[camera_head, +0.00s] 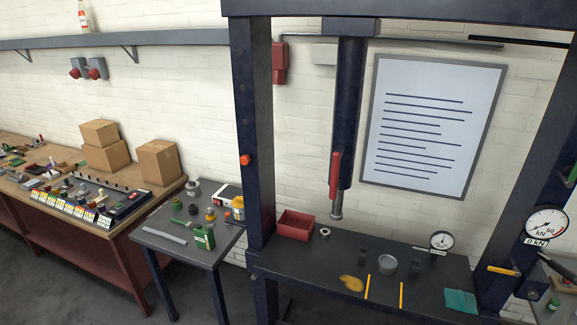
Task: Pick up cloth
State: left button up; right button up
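A teal flat piece (460,300) that looks like a folded cloth lies on the dark press table (330,262), near its front right corner. A yellow-brown patch (351,283) lies on the same table further left; I cannot tell whether it is a cloth or a spill. Neither of my grippers shows in this view, so their distance from the teal piece cannot be seen.
The press frame (256,130) rises around the table, with its ram (347,110) above it. A red bin (295,225), a grey cup (387,264) and a dial gauge (442,240) stand there. A side table (160,222) at left holds several small items.

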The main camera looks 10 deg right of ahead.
aim_at(463, 301)
jog(key=z, duration=1.8)
